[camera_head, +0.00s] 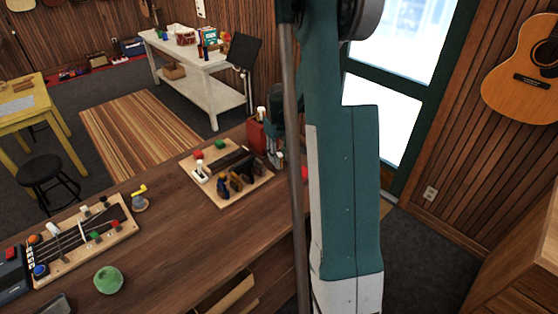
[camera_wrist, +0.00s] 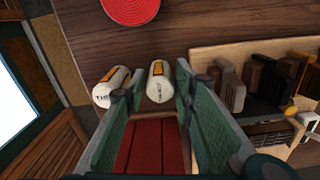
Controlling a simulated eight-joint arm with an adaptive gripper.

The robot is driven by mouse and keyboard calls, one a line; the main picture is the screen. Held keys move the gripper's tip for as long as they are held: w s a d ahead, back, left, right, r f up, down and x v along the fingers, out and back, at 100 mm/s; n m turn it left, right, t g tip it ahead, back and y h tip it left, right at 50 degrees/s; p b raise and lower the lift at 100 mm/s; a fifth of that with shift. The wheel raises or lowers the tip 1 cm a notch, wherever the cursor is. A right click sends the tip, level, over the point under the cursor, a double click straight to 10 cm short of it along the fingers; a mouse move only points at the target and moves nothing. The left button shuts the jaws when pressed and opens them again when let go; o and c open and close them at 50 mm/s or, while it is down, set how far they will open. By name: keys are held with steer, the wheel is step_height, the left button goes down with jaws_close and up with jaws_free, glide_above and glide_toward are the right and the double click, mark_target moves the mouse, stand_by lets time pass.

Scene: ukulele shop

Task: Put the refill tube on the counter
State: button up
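Two white tubes with orange-and-black labels show in the wrist view. One tube (camera_wrist: 158,82) lies between the fingers of my gripper (camera_wrist: 157,92), with a visible gap on both sides. The other tube (camera_wrist: 109,88) is just outside the left finger. I cannot tell from the labels which is the refill tube. A red box (camera_wrist: 152,146) is below the tubes, between the fingers; it also shows in the head view (camera_head: 255,136) on the wooden counter (camera_head: 190,242). My gripper is open and partly hidden behind my arm in the head view.
A wooden tool board (camera_head: 221,187) with dark holders sits close beside the red box. A red round mat (camera_wrist: 131,9) lies on the counter. Bare counter lies between.

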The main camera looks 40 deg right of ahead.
step_height(320, 180, up, 10)
steer(key=shift+r, duration=0.1)
stand_by(0.4)
steer(key=shift+a, duration=0.1)
stand_by(0.5)
steer(key=shift+a+r, duration=0.2)
steer(key=s+a+r+t, duration=0.15)
steer(key=a+r, duration=0.25)
steer(key=a, duration=0.4)
steer(key=s+a+r+t+h, duration=0.1)
steer(key=s+a+r, duration=0.2)
steer(key=a+r, duration=0.35)
steer(key=s+a+r+t, duration=0.1)
steer(key=s+a+r, duration=0.2)
steer(key=a, duration=0.6)
steer(key=s+a+n+t+y, duration=0.1)
steer(key=s+a+t, duration=0.2)
steer(key=s+a, duration=1.3)
steer(key=shift+s+a+f+n+t, duration=0.2)
steer(key=shift+s+a+n+t, duration=0.2)
steer(key=shift+a, duration=1.05)
